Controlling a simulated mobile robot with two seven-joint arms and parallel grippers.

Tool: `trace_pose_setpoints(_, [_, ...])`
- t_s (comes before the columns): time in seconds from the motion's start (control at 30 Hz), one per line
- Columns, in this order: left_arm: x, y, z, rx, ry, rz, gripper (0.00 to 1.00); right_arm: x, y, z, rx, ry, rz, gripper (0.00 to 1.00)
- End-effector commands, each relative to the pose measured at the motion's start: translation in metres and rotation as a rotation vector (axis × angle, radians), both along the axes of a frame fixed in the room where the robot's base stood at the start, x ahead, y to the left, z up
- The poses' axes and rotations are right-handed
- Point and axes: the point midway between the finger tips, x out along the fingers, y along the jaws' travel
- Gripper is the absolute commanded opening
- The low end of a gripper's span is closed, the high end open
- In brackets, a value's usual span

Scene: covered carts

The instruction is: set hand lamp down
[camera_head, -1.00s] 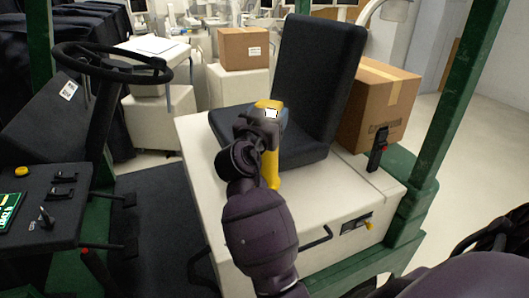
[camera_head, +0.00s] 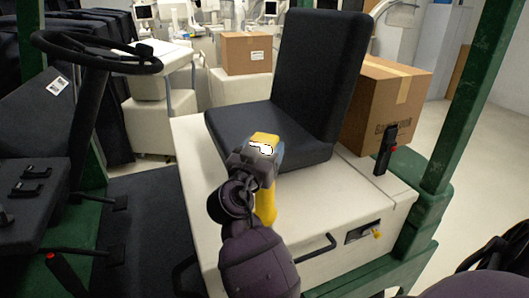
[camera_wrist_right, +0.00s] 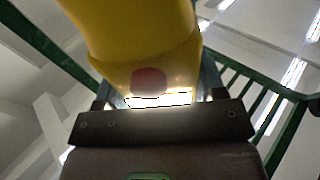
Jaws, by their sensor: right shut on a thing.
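The hand lamp (camera_head: 265,203) is yellow, with a bright white patch at its top. In the head view it is in front of the black seat, over the cart's cream seat box, partly hidden by my right gripper (camera_head: 264,152). I cannot tell whether it touches the seat or the box. My right gripper is shut on the lamp. In the right wrist view the lamp's yellow body (camera_wrist_right: 135,35) with a red button fills the top middle, and a bright strip shows between the gripper's fingers. My left gripper is not in view.
The black seat (camera_head: 270,130) has a tall backrest and stands on the cream box (camera_head: 190,150). A steering wheel (camera_head: 95,62) is at the left. A cardboard box (camera_head: 395,105) is behind the seat at the right, by a green post (camera_head: 465,100). The box top's front is clear.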

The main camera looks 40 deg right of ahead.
Motion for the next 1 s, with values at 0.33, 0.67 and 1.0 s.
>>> trace_pose_setpoints(0.33, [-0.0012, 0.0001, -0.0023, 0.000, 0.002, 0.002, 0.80, -0.0002, 0.0009, 0.0001, -0.001, -0.004, 0.000, 0.00])
trace_pose_setpoints(0.67, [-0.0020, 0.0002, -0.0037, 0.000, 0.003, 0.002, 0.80, -0.0001, 0.0006, -0.0014, 0.001, -0.003, 0.000, 0.89])
trace_pose_setpoints(1.0, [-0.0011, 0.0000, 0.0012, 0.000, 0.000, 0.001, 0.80, -0.0003, 0.0005, 0.0021, 0.000, -0.002, 0.000, 0.89])
